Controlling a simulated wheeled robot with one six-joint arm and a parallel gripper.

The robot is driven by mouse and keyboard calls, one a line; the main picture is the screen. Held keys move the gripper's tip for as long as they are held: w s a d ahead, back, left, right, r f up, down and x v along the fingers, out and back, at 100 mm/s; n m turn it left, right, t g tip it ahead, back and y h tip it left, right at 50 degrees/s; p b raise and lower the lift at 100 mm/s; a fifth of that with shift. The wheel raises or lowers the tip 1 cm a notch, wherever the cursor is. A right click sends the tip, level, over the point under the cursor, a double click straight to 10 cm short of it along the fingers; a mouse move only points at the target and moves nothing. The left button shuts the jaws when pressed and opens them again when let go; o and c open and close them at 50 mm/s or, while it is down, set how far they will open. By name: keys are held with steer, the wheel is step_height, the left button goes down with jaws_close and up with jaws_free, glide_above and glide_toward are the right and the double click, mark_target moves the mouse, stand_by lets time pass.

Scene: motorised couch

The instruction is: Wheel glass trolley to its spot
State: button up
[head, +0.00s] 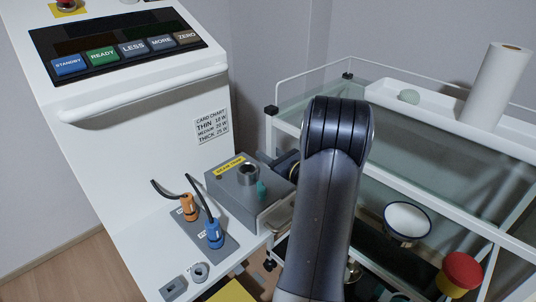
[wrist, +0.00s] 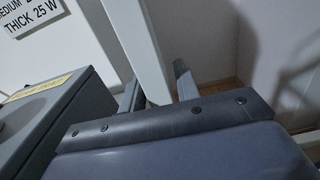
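The glass trolley (head: 400,172) stands at the right in the head view, with a white tube frame, glass shelves and black corner caps. Its near left side is beside the white console.
The white console (head: 140,125) with a button panel fills the left. A grey box (head: 225,180) with a yellow label sits on its ledge, close to my gripper. The trolley carries a paper roll (head: 495,85), a white bowl (head: 407,219) and a red knob (head: 461,271).

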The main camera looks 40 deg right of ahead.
steer(key=shift+o, duration=1.1)
steer(key=s+p, duration=0.2)
steer(key=s, duration=0.8)
steer(key=shift+s+d+p, duration=0.3)
steer(key=shift+s+d, duration=0.1)
steer(key=shift+d, duration=0.05)
